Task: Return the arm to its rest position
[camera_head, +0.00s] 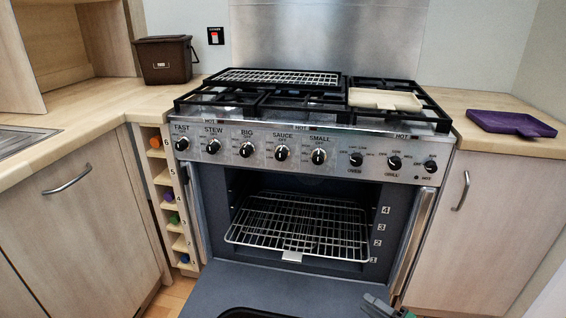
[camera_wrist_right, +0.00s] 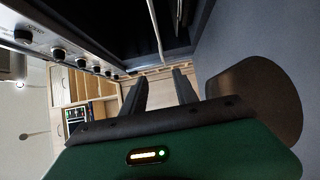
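My right gripper (camera_head: 380,306) shows at the bottom edge of the head view, over the right part of the open oven door (camera_head: 290,285). In the right wrist view its two dark fingers (camera_wrist_right: 162,88) stand apart with nothing between them, so it is open and empty. The wrist view is turned sideways, with the cooker's knobs (camera_wrist_right: 58,54) at upper left and the door's blue-grey face (camera_wrist_right: 250,35) on the right. My left gripper is in neither view.
The oven is open, with a wire rack (camera_head: 297,228) inside. Another rack (camera_head: 278,77) and a cream tray (camera_head: 384,99) lie on the hob. A purple tray (camera_head: 511,123) is on the right worktop and a brown bin (camera_head: 165,60) on the left. A dark rounded shape (camera_head: 250,313) shows on the door.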

